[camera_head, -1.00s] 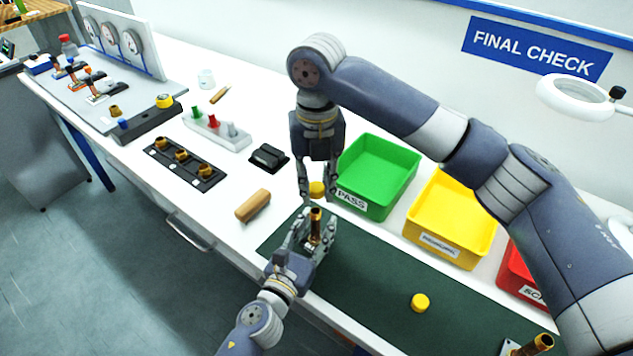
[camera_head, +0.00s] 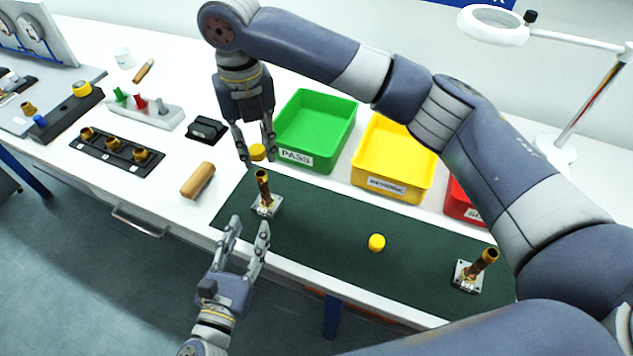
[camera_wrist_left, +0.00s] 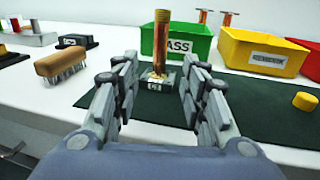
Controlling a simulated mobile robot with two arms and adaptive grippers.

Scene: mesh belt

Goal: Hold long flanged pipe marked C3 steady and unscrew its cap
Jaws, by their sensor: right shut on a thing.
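A long bronze pipe (camera_head: 263,187) stands on a square metal flange at the left end of the green mat, its top bare. It also shows in the left wrist view (camera_wrist_left: 162,44), its flange label too small to read surely. My right gripper (camera_head: 256,154) is shut on a yellow cap (camera_head: 257,152), apart from and just above the pipe's top. My left gripper (camera_head: 246,228) is open and empty, in front of the pipe and clear of it. In the left wrist view its fingers (camera_wrist_left: 160,88) stand wide, with the pipe beyond them.
A second flanged pipe (camera_head: 483,266) and a loose yellow cap (camera_head: 377,242) are on the green mat (camera_head: 325,238). Green (camera_head: 335,150), yellow (camera_head: 405,187) and red (camera_head: 458,205) bins stand behind. A wooden-handled brush (camera_head: 198,180) and a black rack of fittings (camera_head: 115,160) lie left.

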